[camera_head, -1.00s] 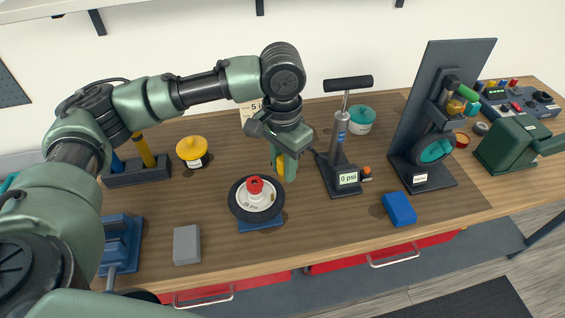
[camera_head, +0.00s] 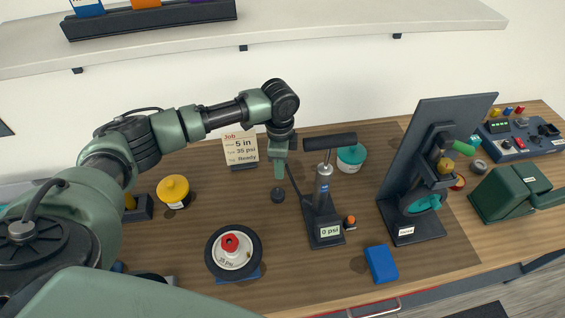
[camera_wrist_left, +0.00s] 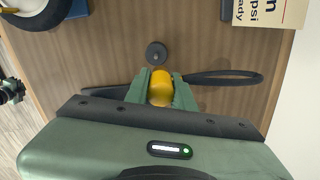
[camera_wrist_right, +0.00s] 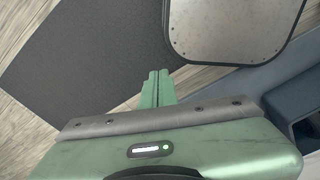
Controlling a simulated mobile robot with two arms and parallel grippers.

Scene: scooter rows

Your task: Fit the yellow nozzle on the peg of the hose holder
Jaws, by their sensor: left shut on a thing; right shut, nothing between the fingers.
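My left gripper (camera_head: 279,174) is shut on the yellow nozzle (camera_wrist_left: 161,88), which shows between its fingers in the left wrist view; the black hose (camera_wrist_left: 225,76) shows beside it. The head view hides the nozzle behind the fingers. A small round black piece, seemingly the hose holder (camera_head: 278,195), sits on the table just below the gripper. It also shows in the left wrist view (camera_wrist_left: 157,53) with a small centre, apart from the nozzle. My right gripper (camera_wrist_right: 158,86) is shut and empty, over the floor.
The floor pump (camera_head: 323,205) stands close to the right of the holder. A wheel (camera_head: 212,253) lies front left. A job card (camera_head: 240,148) stands behind, a yellow-lidded pot (camera_head: 173,188) left. A blue block (camera_head: 381,263) and dark stand (camera_head: 425,150) are right.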

